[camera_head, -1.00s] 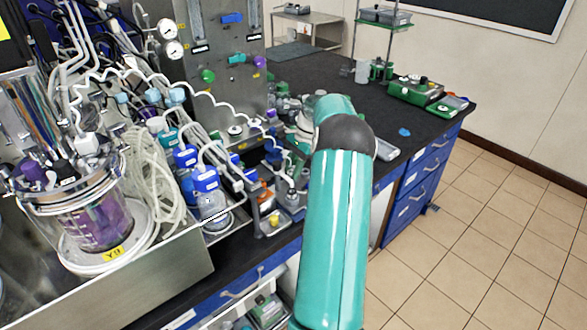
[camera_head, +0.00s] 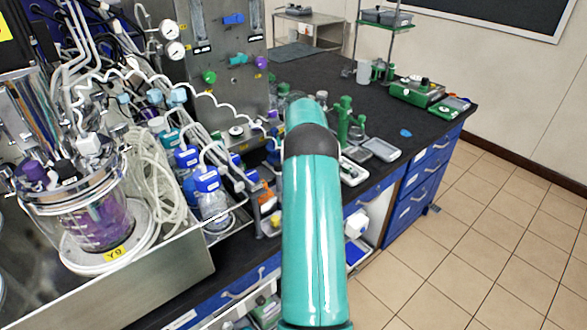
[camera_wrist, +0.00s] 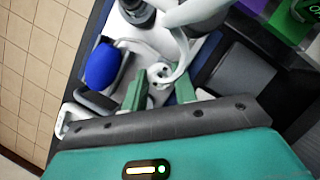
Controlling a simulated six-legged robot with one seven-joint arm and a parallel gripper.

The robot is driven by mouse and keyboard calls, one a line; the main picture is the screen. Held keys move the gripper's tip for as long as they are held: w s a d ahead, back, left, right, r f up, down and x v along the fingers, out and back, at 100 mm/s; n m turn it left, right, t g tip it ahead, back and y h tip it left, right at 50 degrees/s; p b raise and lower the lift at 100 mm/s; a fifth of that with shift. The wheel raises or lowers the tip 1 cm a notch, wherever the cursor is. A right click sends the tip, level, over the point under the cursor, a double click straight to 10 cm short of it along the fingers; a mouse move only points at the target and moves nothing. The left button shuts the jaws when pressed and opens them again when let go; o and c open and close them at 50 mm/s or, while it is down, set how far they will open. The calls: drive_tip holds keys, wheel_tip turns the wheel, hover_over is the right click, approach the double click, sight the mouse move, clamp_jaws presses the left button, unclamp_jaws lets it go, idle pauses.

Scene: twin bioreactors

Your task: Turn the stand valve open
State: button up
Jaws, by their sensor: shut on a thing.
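In the wrist view, the two green fingers of my gripper (camera_wrist: 160,86) stand apart with a white curled part (camera_wrist: 160,71) between their tips. They are shut on it. I cannot tell whether this is the stand valve's handle. A blue rounded piece (camera_wrist: 102,67) sits just left of the fingers, apart from them. A thick white curved piece (camera_wrist: 195,10) lies beyond the fingertips. In the head view, my teal arm covers my gripper and whatever it holds. No valve on a stand can be clearly picked out there.
Bottles with blue caps (camera_head: 207,180) and a glass vessel with purple liquid (camera_head: 95,222) stand at left. Green glassware (camera_head: 344,118) and a grey tray (camera_head: 380,149) are right of my arm. Tiled floor is clear.

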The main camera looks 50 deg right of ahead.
drive_tip(key=shift+n, duration=0.3)
drive_tip(key=o, duration=1)
drive_tip(key=shift+r, duration=0.15)
